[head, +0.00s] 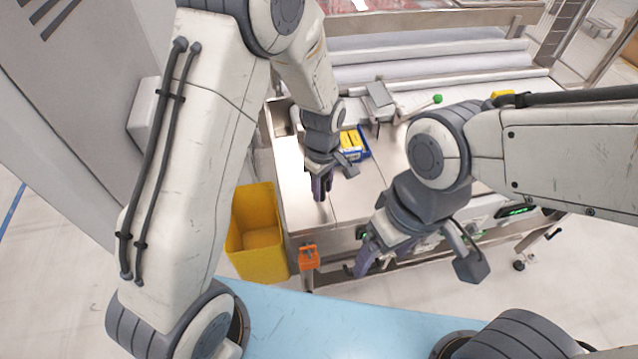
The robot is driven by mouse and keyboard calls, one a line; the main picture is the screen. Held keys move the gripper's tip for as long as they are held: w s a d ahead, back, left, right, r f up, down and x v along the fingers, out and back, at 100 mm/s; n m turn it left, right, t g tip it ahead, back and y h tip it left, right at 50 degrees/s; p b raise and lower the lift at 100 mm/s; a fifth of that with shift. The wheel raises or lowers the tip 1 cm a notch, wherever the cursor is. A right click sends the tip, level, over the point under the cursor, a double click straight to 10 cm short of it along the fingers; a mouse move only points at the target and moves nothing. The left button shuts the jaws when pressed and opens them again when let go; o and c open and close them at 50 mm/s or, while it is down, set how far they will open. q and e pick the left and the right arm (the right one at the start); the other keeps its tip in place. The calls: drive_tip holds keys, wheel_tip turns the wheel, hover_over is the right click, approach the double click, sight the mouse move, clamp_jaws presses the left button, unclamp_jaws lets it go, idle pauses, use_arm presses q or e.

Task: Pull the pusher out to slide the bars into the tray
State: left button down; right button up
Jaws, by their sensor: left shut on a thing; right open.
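My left gripper (321,187) is over the steel table, in front of the blue tray, fingers pointing down. It is shut on what appears to be the pusher, but the fingers hide almost all of what they hold. The blue tray (364,153) stands on the table just behind and right of this gripper. Yellow bars (350,140) show in or at the tray; my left wrist hides part of them, so I cannot tell exactly how they lie. My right gripper (365,262) is open and empty, in front of the table's front edge, well apart from the tray.
A yellow bin (256,238) stands at the table's left front corner, beside an orange bracket (309,257). A grey device (379,101) and a green-knobbed lever (437,99) are behind the tray. The steel tabletop (350,204) is bare at the front.

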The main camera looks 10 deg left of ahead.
use_arm(q)
drive_tip(key=shift+s+d, duration=0.15)
drive_tip(key=shift+s, duration=0.05)
drive_tip(key=c, duration=0.8)
unclamp_jaws()
drive_tip(key=shift+o, duration=0.2)
drive_tip(key=shift+r, duration=0.1)
wheel_tip(320, 180, up, 10)
drive_tip(key=shift+r+b, duration=0.15)
drive_tip(key=shift+b, duration=0.4)
drive_tip(key=s+d+r+m, duration=0.1)
drive_tip(key=s+r+m, duration=0.1)
drive_tip(key=s+m, duration=0.7)
drive_tip(key=s+d+r+m+h, duration=0.1)
drive_tip(key=s+d+r+m, duration=0.1)
drive_tip(key=s+m, duration=0.7)
drive_tip(key=s+r, duration=0.1)
drive_tip(key=s, duration=0.3)
drive_tip(key=shift+s+m, duration=0.2)
drive_tip(key=shift+m, duration=0.1)
